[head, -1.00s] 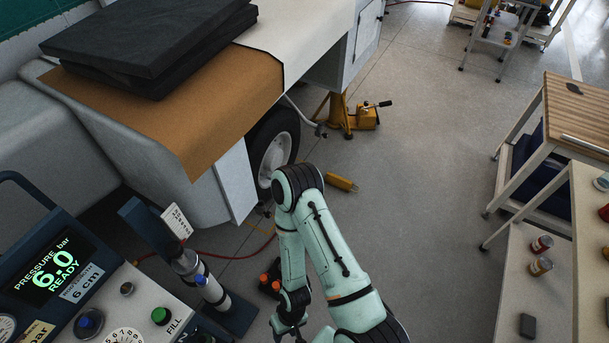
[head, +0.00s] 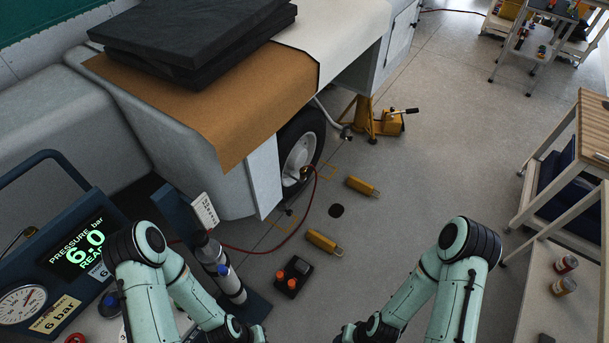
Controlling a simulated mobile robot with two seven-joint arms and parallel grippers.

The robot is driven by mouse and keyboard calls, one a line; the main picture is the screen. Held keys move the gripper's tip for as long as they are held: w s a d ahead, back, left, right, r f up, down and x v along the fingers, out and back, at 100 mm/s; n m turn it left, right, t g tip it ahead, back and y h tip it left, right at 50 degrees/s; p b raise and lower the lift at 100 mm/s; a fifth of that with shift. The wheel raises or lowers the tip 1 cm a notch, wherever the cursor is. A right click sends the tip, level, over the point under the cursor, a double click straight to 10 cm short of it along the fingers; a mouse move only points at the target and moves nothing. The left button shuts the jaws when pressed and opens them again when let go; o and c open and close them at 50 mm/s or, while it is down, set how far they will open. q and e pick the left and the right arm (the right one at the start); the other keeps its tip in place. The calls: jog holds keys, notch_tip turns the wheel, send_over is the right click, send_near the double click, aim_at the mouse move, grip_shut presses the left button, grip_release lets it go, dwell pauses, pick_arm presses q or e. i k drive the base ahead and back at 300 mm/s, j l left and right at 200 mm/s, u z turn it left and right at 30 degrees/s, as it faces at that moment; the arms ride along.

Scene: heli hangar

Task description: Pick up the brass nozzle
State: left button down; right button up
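No brass nozzle can be made out for sure. A small brass-coloured piece (head: 305,173) shows beside the wheel (head: 300,150), where a red hose (head: 262,248) ends; it is too small to tell what it is. My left gripper (head: 250,334) is at the bottom edge, below the black box with orange knobs. My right gripper (head: 350,334) is at the bottom edge, right of it. Both are largely cut off by the frame, so their opening is hidden. Neither is near the brass-coloured piece.
Two yellow blocks (head: 325,242) (head: 362,186) and the black box with orange knobs (head: 293,276) lie on the floor. A yellow jack (head: 375,118) stands behind. The pressure console (head: 75,275) is at left, a wooden-topped bench (head: 590,125) at right.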

aim_at(303, 170)
jog(key=k+j+u, duration=0.15)
jog(key=k+u, duration=0.2)
jog(key=k, duration=0.3)
jog(key=u, duration=1.75)
jog(key=l+u, duration=0.1)
jog(key=u, duration=0.4)
jog(key=l+u, duration=0.1)
jog(key=u, duration=0.35)
jog(key=k+l+u, duration=0.1)
jog(key=u, duration=0.4)
jog(key=k+l, duration=0.7)
jog(key=l, duration=0.15)
jog(key=k+l, duration=0.7)
jog(key=l, duration=0.15)
jog(key=k+l, duration=0.85)
jog(key=l, duration=0.15)
jog(key=k+l, duration=0.15)
jog(key=l, duration=0.2)
jog(key=k+l, duration=0.1)
jog(key=l, duration=0.2)
